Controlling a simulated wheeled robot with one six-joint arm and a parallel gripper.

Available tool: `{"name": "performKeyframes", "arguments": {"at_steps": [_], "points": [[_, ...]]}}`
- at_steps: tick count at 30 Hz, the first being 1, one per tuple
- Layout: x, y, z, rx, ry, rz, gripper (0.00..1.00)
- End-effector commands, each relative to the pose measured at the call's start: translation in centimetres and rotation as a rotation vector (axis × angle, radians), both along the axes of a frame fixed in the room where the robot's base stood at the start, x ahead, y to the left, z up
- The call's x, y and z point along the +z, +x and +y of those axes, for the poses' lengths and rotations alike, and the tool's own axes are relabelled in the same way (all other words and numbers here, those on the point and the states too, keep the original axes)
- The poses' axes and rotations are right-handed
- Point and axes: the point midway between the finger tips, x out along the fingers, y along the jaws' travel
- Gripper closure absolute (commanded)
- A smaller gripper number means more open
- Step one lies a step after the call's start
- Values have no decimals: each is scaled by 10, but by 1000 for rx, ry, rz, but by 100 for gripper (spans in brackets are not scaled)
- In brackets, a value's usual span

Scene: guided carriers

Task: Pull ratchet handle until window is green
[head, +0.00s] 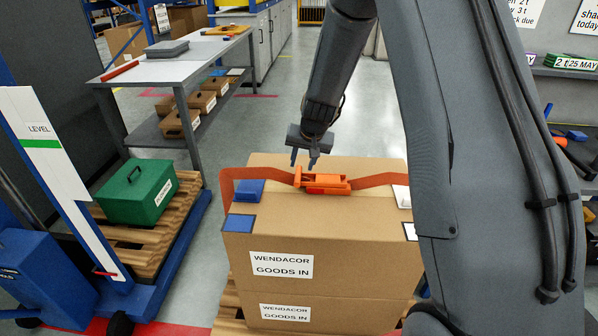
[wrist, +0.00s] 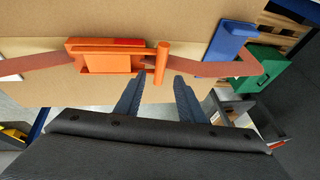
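The orange ratchet (head: 335,190) sits on the cardboard box (head: 290,230), on an orange strap (head: 375,180) running across the box. In the wrist view the ratchet body (wrist: 110,62) has a bar-like handle (wrist: 161,62) at its right end. A red strip (wrist: 112,42), perhaps the window, shows along its top edge; no green shows on it. My gripper (head: 303,165) is above the ratchet's left end, fingers pointing down. In the wrist view my gripper (wrist: 158,77) is open, its fingertips either side of the handle's lower end in the picture. I see no contact.
Blue corner pieces (head: 248,190) lie under the strap at the box's left. A blue pallet truck (head: 45,275) with a LEVEL board and a green case (head: 140,190) stands left. A grey workbench (head: 180,65) is behind. Clear floor lies beyond the box.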

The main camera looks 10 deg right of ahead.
Motion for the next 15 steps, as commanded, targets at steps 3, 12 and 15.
{"name": "performKeyframes", "arguments": {"at_steps": [3, 12, 15], "points": [[-17, 6, 2, 1, 0, 4, 64], [-49, 22, 4, 1, 0, 3, 64], [-55, 24, 4, 2, 0, 2, 64]]}}
